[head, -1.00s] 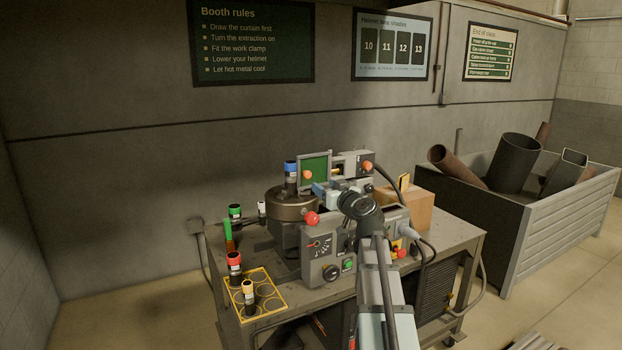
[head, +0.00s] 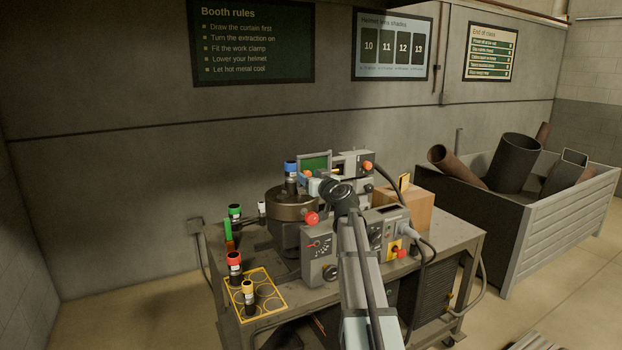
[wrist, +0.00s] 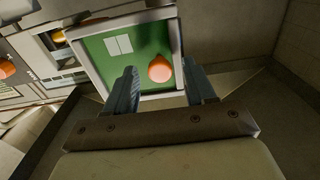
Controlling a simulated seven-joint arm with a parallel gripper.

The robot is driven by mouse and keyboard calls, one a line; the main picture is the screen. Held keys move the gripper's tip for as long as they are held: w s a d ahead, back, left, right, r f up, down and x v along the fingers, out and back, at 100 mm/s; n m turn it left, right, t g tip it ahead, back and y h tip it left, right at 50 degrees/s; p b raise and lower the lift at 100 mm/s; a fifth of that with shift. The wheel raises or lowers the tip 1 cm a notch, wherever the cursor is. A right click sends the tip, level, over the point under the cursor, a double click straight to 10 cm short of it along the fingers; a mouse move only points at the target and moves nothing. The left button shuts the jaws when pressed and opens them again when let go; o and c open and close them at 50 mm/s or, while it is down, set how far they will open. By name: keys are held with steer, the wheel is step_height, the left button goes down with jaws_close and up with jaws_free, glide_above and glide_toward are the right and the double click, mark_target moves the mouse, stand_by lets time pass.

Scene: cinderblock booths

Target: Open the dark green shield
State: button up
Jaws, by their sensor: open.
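The dark green shield (head: 314,162) is a square panel in a pale grey frame, upright at the back of the machine on the bench. In the wrist view the shield (wrist: 115,45) fills the upper middle, with a round orange knob (wrist: 160,68) near its edge. My gripper (wrist: 161,72) is open, with one finger on each side of the knob; I cannot tell whether either touches it.
A round brown-topped drum (head: 292,205) with a blue-capped canister (head: 290,172) stands left of the gripper. A red ball knob (head: 312,218) is close by. A cardboard box (head: 408,208) stands at right. Other canisters stand at the bench's left.

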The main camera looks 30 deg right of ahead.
jaws_close()
stand_by(0.4)
